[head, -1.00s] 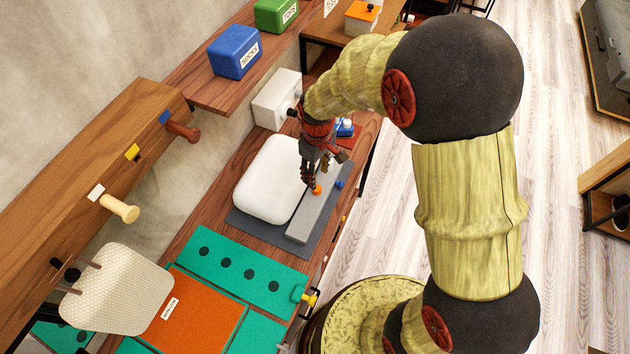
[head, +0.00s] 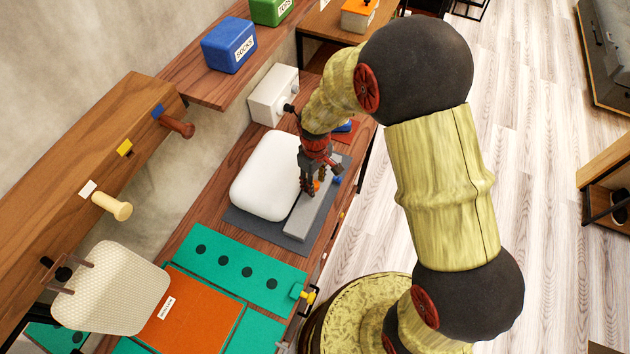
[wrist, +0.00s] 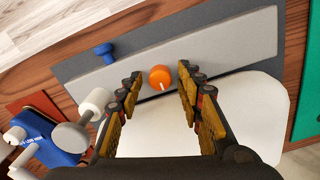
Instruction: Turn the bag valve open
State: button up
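The bag valve shows as an orange round knob (wrist: 160,76) with a white mark, on a grey bar (wrist: 226,48) beside a white pillow-like bag (head: 266,178). In the head view the orange knob (head: 317,185) is partly hidden by my gripper (head: 311,188). In the wrist view my gripper (wrist: 160,82) is open, with one finger on each side of the knob. Gaps show between the knob and both fingers.
A dark grey mat (head: 243,219) lies under the bag and bar on the wooden bench. A white box (head: 273,96) stands behind. A blue item with a white knob (wrist: 49,139) is close by in the wrist view. Green panels (head: 240,262) lie in front.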

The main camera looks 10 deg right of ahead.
grip_shut()
jog(key=shift+n, duration=0.3)
dwell(0.3)
jog(key=n+p, duration=0.1)
jog(key=n, duration=0.2)
jog(key=shift+r, duration=0.1)
jog(key=n+p, duration=0.1)
jog(key=n, duration=0.4)
jog(key=n+p, duration=0.1)
jog(key=n, duration=0.3)
jog(key=shift+n, duration=0.3)
jog(key=n, duration=0.4)
jog(key=shift+w+n+p, duration=0.1)
jog(key=shift+n+p, duration=0.2)
jog(key=shift+p, duration=0.05)
jog(key=shift+o, duration=0.8)
grip_release()
